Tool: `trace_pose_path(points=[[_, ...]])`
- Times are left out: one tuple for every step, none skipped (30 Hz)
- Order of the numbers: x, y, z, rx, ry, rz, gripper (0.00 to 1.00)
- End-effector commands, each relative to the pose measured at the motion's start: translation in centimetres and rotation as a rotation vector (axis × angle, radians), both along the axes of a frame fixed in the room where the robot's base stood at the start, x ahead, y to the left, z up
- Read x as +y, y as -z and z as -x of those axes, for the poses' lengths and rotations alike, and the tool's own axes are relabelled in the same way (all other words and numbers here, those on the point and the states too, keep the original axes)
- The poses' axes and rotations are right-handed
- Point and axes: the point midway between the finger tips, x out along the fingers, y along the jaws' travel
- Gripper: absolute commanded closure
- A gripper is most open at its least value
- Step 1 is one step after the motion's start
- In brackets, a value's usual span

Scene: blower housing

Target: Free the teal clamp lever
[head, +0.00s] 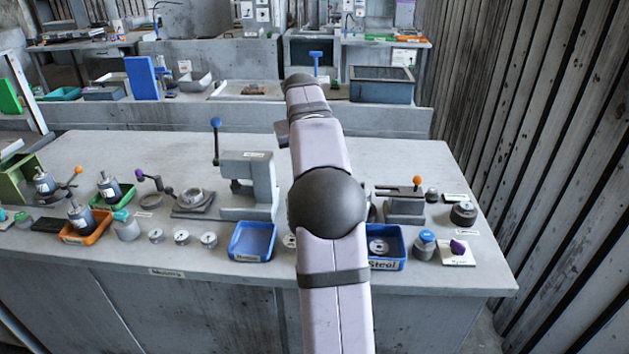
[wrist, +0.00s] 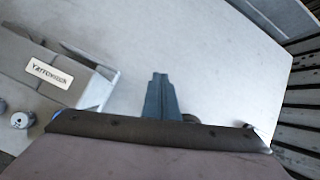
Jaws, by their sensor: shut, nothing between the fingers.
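No clamp lever that I can clearly identify as teal shows in either view. In the head view a teal top (head: 122,215) sits on a small grey pot at the left front of the bench, but I cannot tell whether it is a lever. My gripper (wrist: 160,77) shows in the wrist view as two blue-grey fingers pressed together, shut and empty, over bare pale bench top. In the head view my arm runs up the middle and hides part of the bench and the gripper's fingers.
A grey press (head: 250,180) with a blue-knobbed lever (head: 215,124) stands left of my arm. An orange-knobbed fixture (head: 405,205) stands right. Blue trays (head: 252,241) line the front. In the wrist view a labelled grey block (wrist: 48,72) lies left of the fingers. The back right bench is clear.

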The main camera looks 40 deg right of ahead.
Motion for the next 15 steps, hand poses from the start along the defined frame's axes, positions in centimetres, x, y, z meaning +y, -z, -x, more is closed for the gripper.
trace_pose_path(points=[[0.6, -1.1, -1.8, -0.059, -0.021, 0.011, 1.0], [1.0, -1.8, -2.9, -0.1, -0.033, 0.016, 1.0], [2.0, -3.0, -4.5, -0.158, -0.054, 0.011, 1.0], [3.0, -4.2, -5.6, -0.202, -0.074, -0.004, 1.0], [3.9, -5.1, -6.4, -0.238, -0.087, -0.022, 1.0], [5.2, -5.9, -7.4, -0.279, -0.103, -0.051, 1.0], [6.1, -6.6, -8.0, -0.308, -0.112, -0.071, 1.0], [6.9, -7.2, -8.5, -0.337, -0.118, -0.089, 1.0], [7.9, -8.2, -9.1, -0.377, -0.121, -0.113, 1.0], [8.6, -8.8, -9.6, -0.405, -0.12, -0.13, 1.0], [9.3, -9.4, -9.9, -0.432, -0.115, -0.146, 1.0], [9.9, -10.3, -10.3, -0.467, -0.105, -0.163, 1.0], [10.3, -10.9, -10.5, -0.492, -0.094, -0.175, 1.0], [10.7, -11.4, -10.7, -0.514, -0.083, -0.185, 1.0], [11.2, -12.1, -10.8, -0.541, -0.062, -0.197, 1.0]])
